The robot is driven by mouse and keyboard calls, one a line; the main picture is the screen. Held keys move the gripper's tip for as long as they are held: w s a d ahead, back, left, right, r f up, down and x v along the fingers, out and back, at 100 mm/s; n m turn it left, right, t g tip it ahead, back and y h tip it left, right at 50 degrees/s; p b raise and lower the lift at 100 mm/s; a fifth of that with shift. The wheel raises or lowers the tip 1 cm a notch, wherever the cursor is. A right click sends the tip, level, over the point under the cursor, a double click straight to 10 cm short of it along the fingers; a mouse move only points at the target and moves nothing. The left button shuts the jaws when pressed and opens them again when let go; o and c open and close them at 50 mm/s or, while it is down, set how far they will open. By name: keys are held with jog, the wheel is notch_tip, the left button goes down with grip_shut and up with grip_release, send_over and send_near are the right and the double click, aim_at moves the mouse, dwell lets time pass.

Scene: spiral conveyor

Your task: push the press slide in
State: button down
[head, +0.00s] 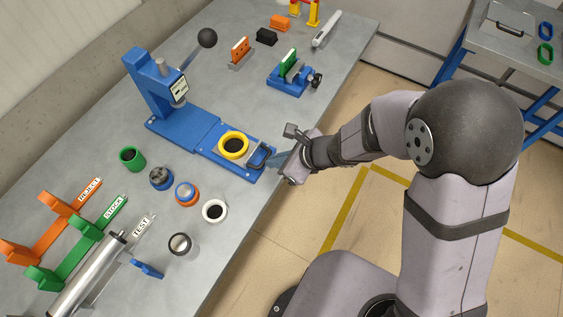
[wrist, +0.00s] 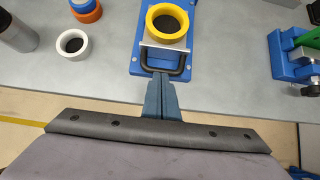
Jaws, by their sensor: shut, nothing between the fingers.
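The blue press (head: 152,92) stands on the grey bench, with a black-knobbed lever at its upper right. Its slide (head: 210,150) sticks out toward the bench's front edge and carries a yellow ring (head: 233,144) with a dark centre. A black handle (head: 261,157) sits at the slide's front end; it also shows in the wrist view (wrist: 165,68). My gripper (head: 272,160) is shut and empty at the handle. In the wrist view its fingertips (wrist: 161,76) are at the handle's near bar; I cannot tell whether they touch.
Left of the slide stand a green cup (head: 132,158), a white ring (head: 214,211) and several other round parts. Orange and green racks (head: 75,258) are at lower left. A blue vise (head: 290,78) stands beyond the slide. Bare bench lies between the slide and the vise.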

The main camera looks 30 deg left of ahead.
aim_at(224, 139)
jog(key=a+p, duration=0.4)
jog(key=a, duration=1.2)
jog(key=shift+r+p, duration=0.1)
jog(key=shift+p, duration=0.2)
jog(key=shift+a, duration=0.55)
jog(key=shift+d, duration=0.15)
jog(key=shift+d+b, duration=0.45)
jog(key=d+b, duration=0.2)
jog(key=d, duration=0.1)
jog(key=shift+r, duration=0.2)
jog(key=v, duration=1)
jog(key=shift+a+r, duration=0.1)
